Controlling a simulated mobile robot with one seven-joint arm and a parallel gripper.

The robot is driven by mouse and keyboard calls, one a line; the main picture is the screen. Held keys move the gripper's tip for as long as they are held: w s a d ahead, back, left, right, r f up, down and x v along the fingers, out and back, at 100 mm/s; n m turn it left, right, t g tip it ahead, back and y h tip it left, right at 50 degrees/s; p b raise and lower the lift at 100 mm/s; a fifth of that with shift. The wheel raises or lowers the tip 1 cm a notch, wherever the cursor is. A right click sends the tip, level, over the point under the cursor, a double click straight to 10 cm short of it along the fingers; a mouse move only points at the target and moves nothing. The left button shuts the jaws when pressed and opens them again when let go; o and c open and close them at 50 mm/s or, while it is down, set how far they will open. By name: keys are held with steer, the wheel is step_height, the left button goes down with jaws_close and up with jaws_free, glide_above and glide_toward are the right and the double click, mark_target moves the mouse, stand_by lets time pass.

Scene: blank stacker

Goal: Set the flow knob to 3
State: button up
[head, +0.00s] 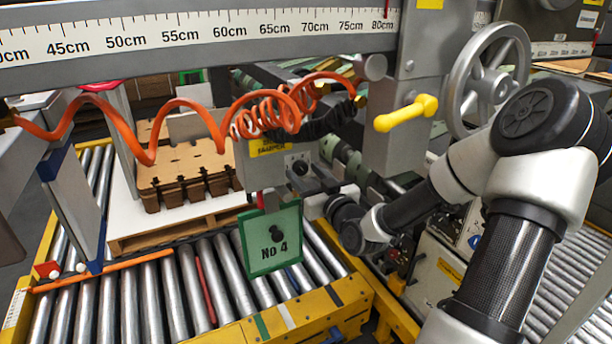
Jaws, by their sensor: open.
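A grey box (288,157) with a yellow label hangs above the rollers. A small dark round knob (300,166) with pale marks around it shows on its face; I take it for the flow knob, but the label and the setting are too small to read. My gripper (303,184) is just below and in front of this knob, with its dark fingers pointing left toward the box. It looks open and empty. I cannot tell whether a finger touches the box.
A green "No 4" plate (270,239) hangs below the box. An orange coiled hose (270,115) runs above it. A yellow handle (406,113) and a grey handwheel (487,75) stand to the right. Brown cardboard blanks (185,165) sit on a pallet at left.

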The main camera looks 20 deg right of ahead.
steer(key=c, duration=1)
steer(key=shift+c, duration=0.2)
steer(key=shift+m+p, duration=0.3)
steer(key=m+p, duration=0.3)
steer(key=m, duration=0.1)
steer(key=shift+r+m, duration=0.15)
steer(key=shift+m, duration=0.15)
steer(key=m+p, duration=0.2)
steer(key=m, duration=0.3)
steer(key=shift+a, duration=0.1)
steer(key=shift+m, duration=0.3)
steer(key=o, duration=1)
steer(key=shift+o, duration=0.2)
steer(key=shift+s, duration=0.15)
